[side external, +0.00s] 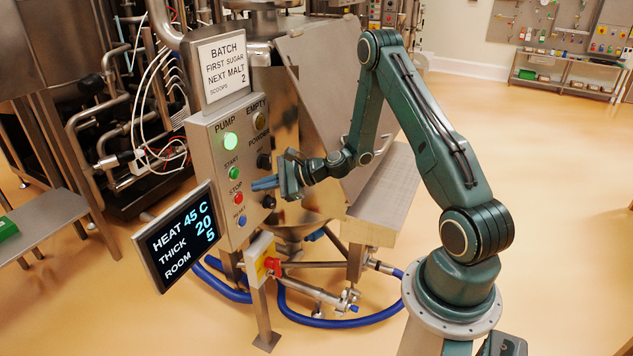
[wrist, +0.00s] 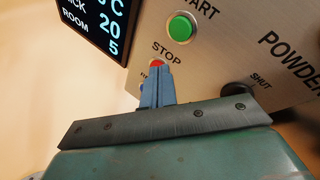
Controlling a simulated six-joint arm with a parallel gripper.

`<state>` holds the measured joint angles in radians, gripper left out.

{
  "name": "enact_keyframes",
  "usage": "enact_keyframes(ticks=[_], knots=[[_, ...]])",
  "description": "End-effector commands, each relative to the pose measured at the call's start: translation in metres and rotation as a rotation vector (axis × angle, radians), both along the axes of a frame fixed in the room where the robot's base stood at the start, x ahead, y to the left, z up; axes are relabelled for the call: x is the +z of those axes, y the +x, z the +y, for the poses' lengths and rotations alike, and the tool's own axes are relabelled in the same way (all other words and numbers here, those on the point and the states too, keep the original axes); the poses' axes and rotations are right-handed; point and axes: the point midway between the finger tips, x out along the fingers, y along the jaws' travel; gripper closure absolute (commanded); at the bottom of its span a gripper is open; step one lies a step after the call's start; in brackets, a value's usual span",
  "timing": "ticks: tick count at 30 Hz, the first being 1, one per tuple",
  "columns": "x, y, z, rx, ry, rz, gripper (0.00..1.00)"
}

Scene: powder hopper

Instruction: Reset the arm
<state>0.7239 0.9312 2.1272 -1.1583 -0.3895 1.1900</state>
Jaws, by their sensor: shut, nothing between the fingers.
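My gripper (side external: 266,183) is shut and empty, its blue fingers together. In the side view it is in front of the lower part of the control panel (side external: 222,140), near the red STOP button (side external: 239,198). In the wrist view the fingertips (wrist: 157,77) overlap the lower part of the red STOP button (wrist: 157,64); I cannot tell whether they touch it. The green START button (wrist: 180,27) is above it. A blue button (side external: 242,220) is below STOP in the side view and mostly hidden behind the fingers in the wrist view. The PUMP lamp (side external: 230,140) glows green.
A display (side external: 178,237) reads HEAT 45 C, THICK 20, ROOM 5. A sign (side external: 222,66) reads BATCH FIRST SUGAR NEXT MALT, SCOOPS 2. A steel hopper (side external: 325,80) and a metal step (side external: 385,195) stand behind my arm. Blue hoses (side external: 335,322) lie on the floor.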

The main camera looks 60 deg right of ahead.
Motion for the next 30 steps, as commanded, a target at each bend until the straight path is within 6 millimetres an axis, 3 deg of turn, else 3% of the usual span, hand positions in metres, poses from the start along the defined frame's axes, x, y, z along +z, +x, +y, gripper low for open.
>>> enact_keyframes(ticks=[3,14,30], knots=[[0.023,0.0,0.022,0.117,-0.136,-0.016,1.0],[0.075,-0.021,0.076,0.442,-0.524,-0.052,1.0],[0.141,-0.085,0.126,0.848,-1.056,-0.094,1.0]])
